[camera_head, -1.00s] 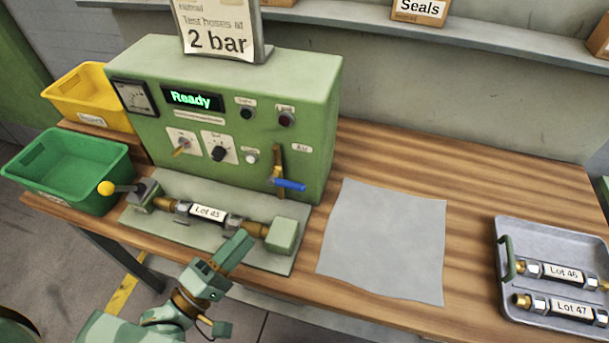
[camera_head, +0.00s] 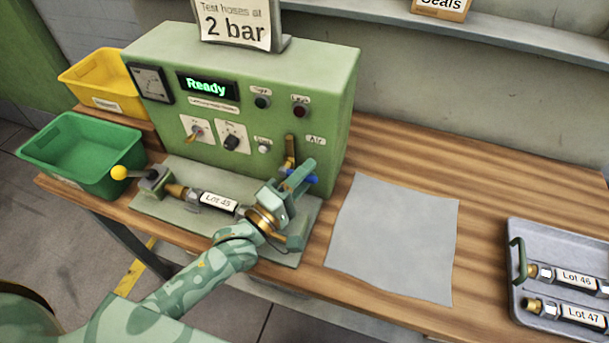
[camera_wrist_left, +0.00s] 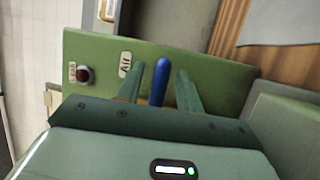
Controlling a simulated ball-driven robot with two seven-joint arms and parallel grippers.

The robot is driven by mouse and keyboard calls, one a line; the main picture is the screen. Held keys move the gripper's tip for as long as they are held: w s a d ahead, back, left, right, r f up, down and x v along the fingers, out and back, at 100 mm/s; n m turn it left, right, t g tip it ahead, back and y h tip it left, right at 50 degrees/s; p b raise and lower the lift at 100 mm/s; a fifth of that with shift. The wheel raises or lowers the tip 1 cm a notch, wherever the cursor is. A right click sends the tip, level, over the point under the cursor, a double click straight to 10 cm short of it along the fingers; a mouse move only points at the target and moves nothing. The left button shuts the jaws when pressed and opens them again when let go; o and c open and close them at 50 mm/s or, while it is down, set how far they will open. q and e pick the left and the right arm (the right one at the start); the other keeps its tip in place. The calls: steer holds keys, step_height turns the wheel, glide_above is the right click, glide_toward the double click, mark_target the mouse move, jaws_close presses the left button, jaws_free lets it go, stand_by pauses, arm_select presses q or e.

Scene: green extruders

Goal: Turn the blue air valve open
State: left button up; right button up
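The blue air valve lever (camera_head: 311,178) is on the front of the green test box (camera_head: 220,140), by the "Air" label. My left gripper (camera_head: 294,183) is right at the lever in the head view, partly covering it. In the left wrist view the blue lever (camera_wrist_left: 161,82) stands between the two fingers of my left gripper (camera_wrist_left: 163,88). The fingers are apart, one on each side of it. I cannot tell whether either finger touches it. My right gripper is in neither view.
A hose marked Lot 45 (camera_head: 219,201) lies in the fixture below the box, under my left arm. A grey mat (camera_head: 392,240) is to the right. A tray (camera_head: 530,230) with hoses is at far right. Green (camera_head: 75,150) and yellow (camera_head: 100,80) bins are left.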

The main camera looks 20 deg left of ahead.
arm_select(q)
steer(key=shift+c, duration=0.4)
jaws_close()
